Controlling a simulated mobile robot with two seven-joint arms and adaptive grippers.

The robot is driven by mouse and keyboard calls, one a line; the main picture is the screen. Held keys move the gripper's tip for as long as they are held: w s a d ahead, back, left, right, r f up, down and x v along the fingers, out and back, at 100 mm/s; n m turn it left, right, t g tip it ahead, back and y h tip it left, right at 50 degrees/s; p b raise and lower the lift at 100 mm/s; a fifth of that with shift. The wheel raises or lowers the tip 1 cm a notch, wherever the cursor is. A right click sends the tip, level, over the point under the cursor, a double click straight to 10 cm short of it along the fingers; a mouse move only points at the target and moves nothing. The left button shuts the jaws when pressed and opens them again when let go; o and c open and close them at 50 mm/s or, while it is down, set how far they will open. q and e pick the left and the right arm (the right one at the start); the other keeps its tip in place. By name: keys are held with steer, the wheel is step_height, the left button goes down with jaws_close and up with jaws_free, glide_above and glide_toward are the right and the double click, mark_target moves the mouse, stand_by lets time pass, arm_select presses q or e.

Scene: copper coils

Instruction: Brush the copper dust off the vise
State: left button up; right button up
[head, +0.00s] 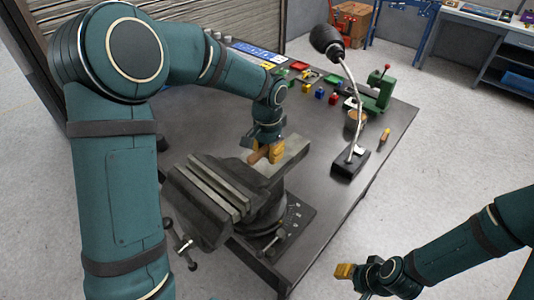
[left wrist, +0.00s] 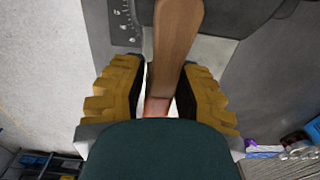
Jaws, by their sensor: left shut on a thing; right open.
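The grey vise (head: 207,192) stands at the near edge of the workbench, its long jaws running diagonally. My left gripper (head: 268,153) is over the far part of the vise, shut on a wooden-handled tool, likely the brush (head: 257,158). In the left wrist view the wooden handle (left wrist: 176,45) runs between the yellow fingers of this gripper (left wrist: 158,95). Bristles cannot be made out. Copper dust cannot be clearly made out on the vise. My right gripper (head: 345,271) is open and empty, off the bench over the floor at the lower right.
The dark workbench (head: 320,215) also bears a black desk lamp (head: 348,162), a green machine (head: 378,92), a copper-coloured pot (head: 355,119), a small wooden-handled tool (head: 384,136) and several coloured blocks. The bench right of the vise is mostly clear apart from the lamp.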

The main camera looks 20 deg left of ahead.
arm_select(q)
step_height(320, 180, up, 2)
steer(key=shift+r+p, duration=0.25)
steer(key=shift+p, duration=0.45)
steer(key=shift+r, duration=0.15)
